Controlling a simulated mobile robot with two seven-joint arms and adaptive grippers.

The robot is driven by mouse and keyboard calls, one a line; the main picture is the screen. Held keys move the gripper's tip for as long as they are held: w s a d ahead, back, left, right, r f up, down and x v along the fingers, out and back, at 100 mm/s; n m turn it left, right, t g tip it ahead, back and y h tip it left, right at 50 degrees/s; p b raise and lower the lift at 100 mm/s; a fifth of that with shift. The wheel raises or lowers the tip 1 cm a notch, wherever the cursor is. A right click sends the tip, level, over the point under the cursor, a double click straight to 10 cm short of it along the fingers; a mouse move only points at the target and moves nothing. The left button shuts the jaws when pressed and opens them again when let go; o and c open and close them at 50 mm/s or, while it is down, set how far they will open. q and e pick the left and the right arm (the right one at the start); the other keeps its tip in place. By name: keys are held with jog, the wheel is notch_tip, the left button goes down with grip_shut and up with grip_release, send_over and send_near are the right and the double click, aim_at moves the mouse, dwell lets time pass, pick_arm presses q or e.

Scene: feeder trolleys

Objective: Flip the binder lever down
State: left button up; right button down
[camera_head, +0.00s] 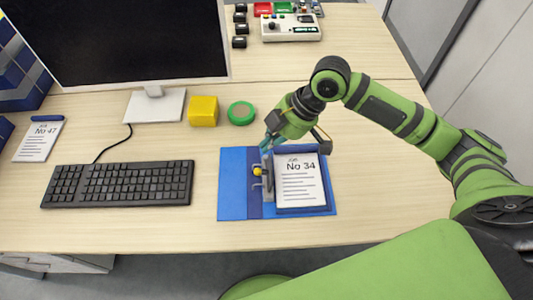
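A blue binder (234,185) lies open on the desk, with its left cover flat. A white sheet marked "No 34" (298,180) lies on its right side. A grey metal mechanism (267,186) runs along the sheet's left edge. A yellow knob (257,171), apparently on the lever, sits at its left; the lever's exact tilt is hard to tell. My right gripper (267,143) is over the binder's upper edge, just above the knob in the picture. Its teal fingertips are small and partly hidden, so their opening is unclear. My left gripper is not in view.
A black keyboard (118,184) lies left of the binder. A yellow block (203,111), a green round item (241,113) and the monitor stand (155,106) are behind it. A "No 47" sheet (38,142) lies at far left. The desk front is clear.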

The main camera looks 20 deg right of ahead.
aim_at(260, 169)
jog(key=x, duration=0.4)
jog(key=shift+a+f+p, duration=0.2)
jog(key=shift+p, duration=0.15)
jog(key=x, duration=0.5)
jog(key=shift+w+a+f+p, duration=0.1)
jog(key=shift+f+p, duration=0.05)
jog(key=shift+p, duration=0.15)
jog(key=d, duration=0.1)
jog(key=d+p, duration=0.1)
jog(key=s+d, duration=0.1)
jog(key=d, duration=0.1)
jog(key=shift+s+d+f, duration=0.1)
jog(key=shift+f, duration=0.15)
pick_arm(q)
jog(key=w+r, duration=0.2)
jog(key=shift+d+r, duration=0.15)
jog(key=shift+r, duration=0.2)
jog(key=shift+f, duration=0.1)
